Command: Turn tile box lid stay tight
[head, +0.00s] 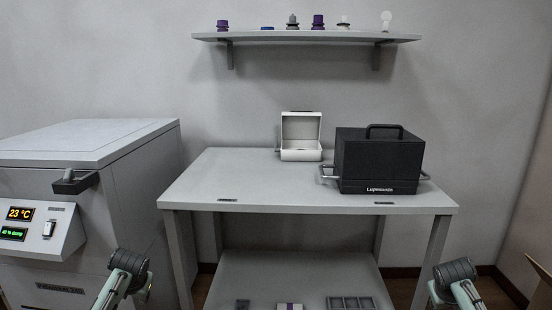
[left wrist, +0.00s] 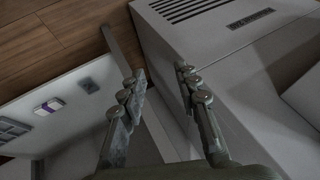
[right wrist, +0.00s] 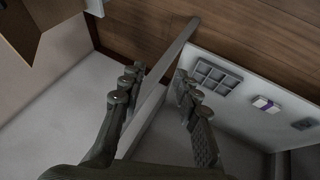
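A small white box (head: 301,151) stands at the back of the table, its lid (head: 301,127) raised upright and its front facing me. I take it for the tile box; what is inside cannot be made out. My left gripper (left wrist: 160,78) is open and empty in the left wrist view, in front of the table beside the grey cabinet. My right gripper (right wrist: 160,78) is open and empty in the right wrist view, near the table's right front leg. Both arms are low in the head view, well away from the box.
A black case (head: 378,160) with handles stands right of the box on the table (head: 240,180). The table's left and front are clear. A lower shelf (head: 290,270) holds small items and a grid tray (head: 351,303). A wall shelf (head: 300,37) holds several small parts.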

